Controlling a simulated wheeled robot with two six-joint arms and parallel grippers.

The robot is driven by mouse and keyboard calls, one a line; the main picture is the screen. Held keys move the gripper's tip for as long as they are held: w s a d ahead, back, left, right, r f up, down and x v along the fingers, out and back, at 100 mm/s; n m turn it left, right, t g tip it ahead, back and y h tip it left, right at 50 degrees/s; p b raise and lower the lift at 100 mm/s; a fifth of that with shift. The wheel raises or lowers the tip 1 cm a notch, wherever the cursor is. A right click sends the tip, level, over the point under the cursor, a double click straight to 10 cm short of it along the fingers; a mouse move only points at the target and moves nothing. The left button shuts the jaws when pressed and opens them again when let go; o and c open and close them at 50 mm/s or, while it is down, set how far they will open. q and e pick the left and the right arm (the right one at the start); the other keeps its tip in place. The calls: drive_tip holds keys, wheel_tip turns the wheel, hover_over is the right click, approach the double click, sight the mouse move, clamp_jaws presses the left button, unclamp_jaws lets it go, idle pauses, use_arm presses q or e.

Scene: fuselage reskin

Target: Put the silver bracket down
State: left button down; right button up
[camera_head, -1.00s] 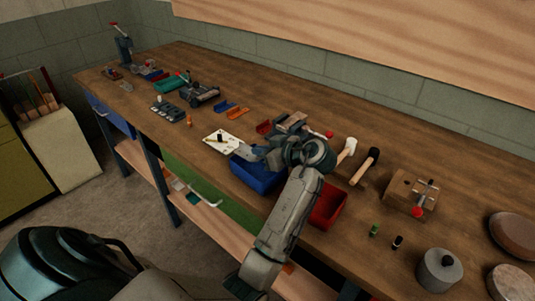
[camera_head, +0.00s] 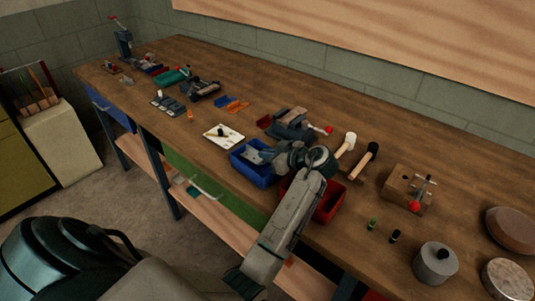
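My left gripper (camera_head: 257,156) reaches over the blue bin (camera_head: 262,180) on the workbench, with its tip low over the bin's opening. A small light grey shape shows at the fingertips; I cannot tell whether it is the silver bracket or the fingers themselves. I cannot make out the silver bracket for certain anywhere. I cannot tell whether the fingers are open or shut. My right gripper is not in view.
A white plate (camera_head: 231,138) with a dark item lies just left of the blue bin. A red bin (camera_head: 330,203) stands to its right, partly behind my arm. A vise (camera_head: 294,122), mallets (camera_head: 346,145) and a wooden block with a clamp (camera_head: 403,193) stand nearby.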

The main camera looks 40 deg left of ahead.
use_arm(q)
drive_tip(key=shift+f, duration=0.35)
drive_tip(key=c, duration=1.7)
unclamp_jaws()
drive_tip(key=shift+s+r, duration=0.1)
